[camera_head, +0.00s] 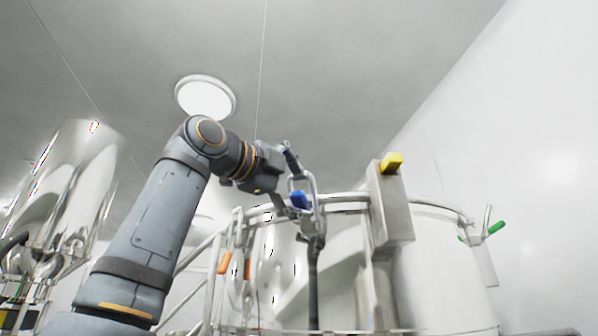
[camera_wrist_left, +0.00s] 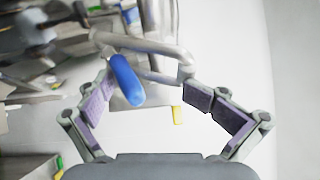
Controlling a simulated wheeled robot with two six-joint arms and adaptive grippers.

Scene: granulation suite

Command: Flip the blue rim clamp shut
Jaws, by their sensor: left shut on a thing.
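The blue rim clamp (camera_head: 299,200) is at the rim of the steel vessel (camera_head: 440,275), with its metal loop standing above the rim. My left gripper (camera_head: 293,188) is at the clamp, reaching in from the left. In the left wrist view the blue handle (camera_wrist_left: 127,80) lies by the left fingertip. The bent metal bar of the clamp (camera_wrist_left: 150,46) runs across to the right fingertip. My left gripper is shut on the clamp, its fingers held well apart by it. My right gripper is not in view.
A steel block with a yellow handle (camera_head: 392,163) stands on the rim just right of the blue clamp. A green-handled clamp (camera_head: 496,228) is farther right, and orange handles (camera_head: 225,262) hang at left. A shiny steel vessel (camera_head: 70,180) stands at far left.

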